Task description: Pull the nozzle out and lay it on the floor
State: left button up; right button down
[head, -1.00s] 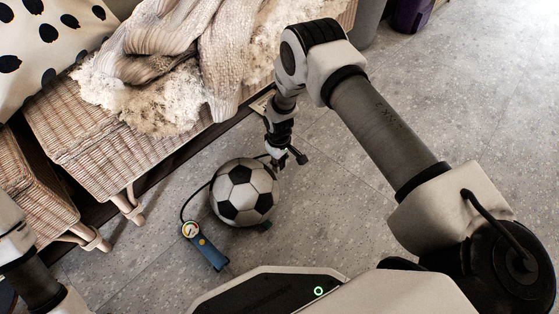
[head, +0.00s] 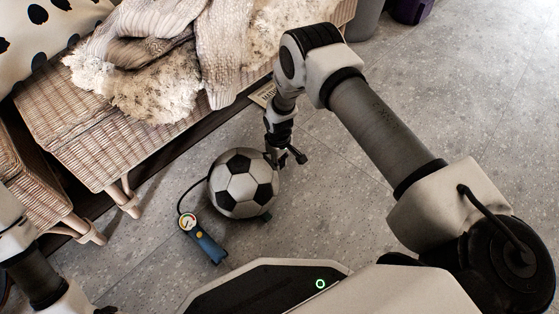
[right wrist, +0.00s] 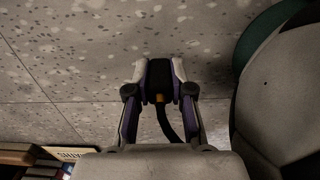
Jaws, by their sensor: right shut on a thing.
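The football (head: 243,183) sits on the floor on a dark green support (head: 266,216). A blue pump (head: 206,242) with a round gauge (head: 189,221) lies on the floor to its left, and its black hose (head: 188,195) runs behind the ball. My right gripper (head: 283,160) is low beside the ball's upper right side. In the right wrist view its fingers (right wrist: 160,85) are shut on the black nozzle (right wrist: 158,72), with a yellow band and the hose trailing from it. The ball (right wrist: 285,100) stands to the right there, apart from the nozzle. My left gripper is out of view.
A wicker bench (head: 88,150) with a blanket and fleece stands at upper left. A small card (head: 263,95) lies by the bench's edge. A purple object (head: 410,10) is at the top. Floor (head: 350,185) is clear right of the ball.

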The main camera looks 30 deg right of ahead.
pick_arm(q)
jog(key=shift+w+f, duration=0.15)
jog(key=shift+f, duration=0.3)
pick_arm(e)
jog(key=shift+f, duration=0.65)
jog(key=c, duration=0.9)
grip_release()
jog(key=shift+c, duration=0.2)
notch_tip(320, 180, up, 12)
jog(key=shift+w+r, duration=0.1)
